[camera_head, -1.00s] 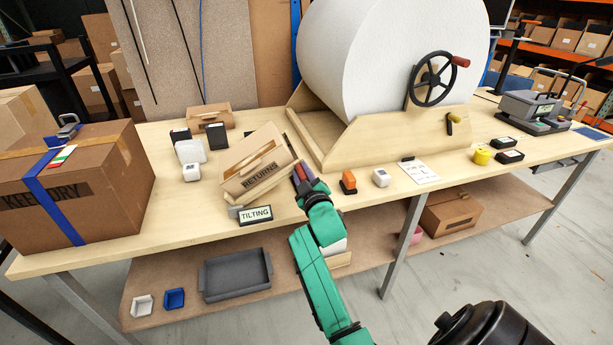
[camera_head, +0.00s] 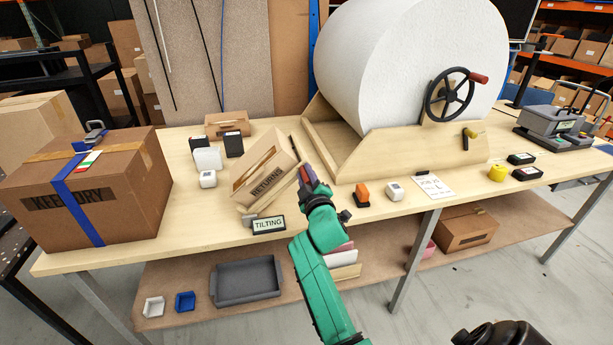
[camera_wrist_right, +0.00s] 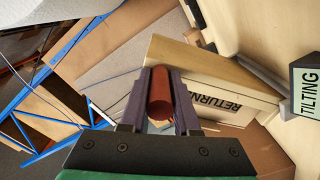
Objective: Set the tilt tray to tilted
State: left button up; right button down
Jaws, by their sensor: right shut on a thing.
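The tilt tray (camera_head: 272,160) is a pale wooden box marked RETURNS on the workbench. It leans steeply, its right end higher than its left. A TILTING sign (camera_head: 268,224) stands in front of its base. My right gripper (camera_head: 306,175) is at the tray's raised right end. In the right wrist view my right gripper (camera_wrist_right: 160,88) is shut on a red-brown round handle (camera_wrist_right: 160,97), with the RETURNS face of the tray (camera_wrist_right: 205,88) just behind. The handle's attachment to the tray is hidden. My left gripper is not in view.
A large white roll (camera_head: 395,60) in a wooden cradle stands right of the tray. Small white and black boxes sit on its left. An orange item (camera_head: 362,193) and a white block (camera_head: 395,191) lie to the right. A big carton (camera_head: 90,190) fills the bench's left end.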

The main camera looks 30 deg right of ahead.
jog(key=shift+r, duration=0.35)
jog(key=c, duration=0.7)
grip_release()
jog(key=shift+o, duration=0.2)
jog(key=shift+f, duration=0.2)
jog(key=shift+f, duration=0.1)
jog(key=shift+s+a+f, duration=0.1)
jog(key=shift+s, duration=0.2)
jog(key=b+v, duration=0.3)
jog(key=v, duration=1.1)
